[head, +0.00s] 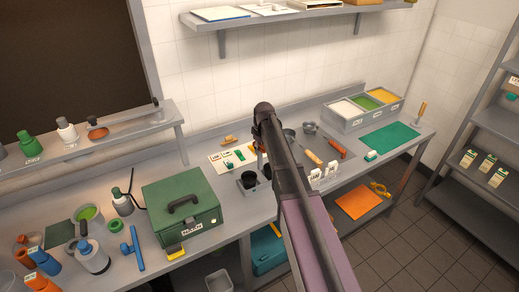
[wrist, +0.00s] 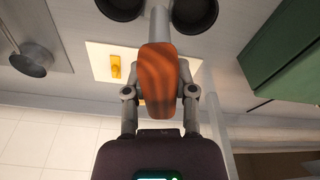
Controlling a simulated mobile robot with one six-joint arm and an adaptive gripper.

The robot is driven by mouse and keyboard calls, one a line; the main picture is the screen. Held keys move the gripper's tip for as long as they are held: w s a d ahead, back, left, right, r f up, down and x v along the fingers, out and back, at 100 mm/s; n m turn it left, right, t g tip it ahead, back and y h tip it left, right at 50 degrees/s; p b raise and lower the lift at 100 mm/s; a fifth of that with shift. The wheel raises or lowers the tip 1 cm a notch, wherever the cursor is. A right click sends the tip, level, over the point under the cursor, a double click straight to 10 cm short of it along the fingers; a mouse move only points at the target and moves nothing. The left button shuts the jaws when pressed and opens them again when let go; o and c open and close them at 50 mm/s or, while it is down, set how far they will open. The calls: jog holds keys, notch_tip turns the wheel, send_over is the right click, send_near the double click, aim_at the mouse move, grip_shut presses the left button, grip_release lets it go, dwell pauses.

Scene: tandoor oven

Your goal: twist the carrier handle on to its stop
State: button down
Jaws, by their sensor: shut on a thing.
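The carrier handle (wrist: 157,75) is an orange-brown wooden grip in the middle of the wrist view, on a grey stem that runs up to the top edge. My gripper (wrist: 160,92) is closed around it, one finger on each side. Two dark round cups (wrist: 195,12) flank the stem at the top of the wrist view. In the head view the dark cups (head: 248,180) stand on the counter beside my arm. My arm hides most of the handle and my gripper there. No stop can be made out in either view.
A green box with a black handle (head: 182,205) stands left of the cups. A pale board with small coloured items (head: 218,158) lies behind. Metal bowls (head: 310,128) and orange-handled tools (head: 336,148) lie to the right. A green mat (head: 390,137) is farther right.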

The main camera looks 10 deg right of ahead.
aim_at(260, 157)
jog(key=shift+f+b, duration=1.55)
jog(key=shift+f, duration=0.3)
jog(key=shift+f+b, duration=0.5)
dwell(0.8)
jog(key=shift+d+m, duration=0.1)
jog(key=shift+m, duration=1.5)
jog(key=shift+m+h, duration=0.3)
jog(key=shift+m, duration=1.3)
jog(key=shift+m, duration=0.3)
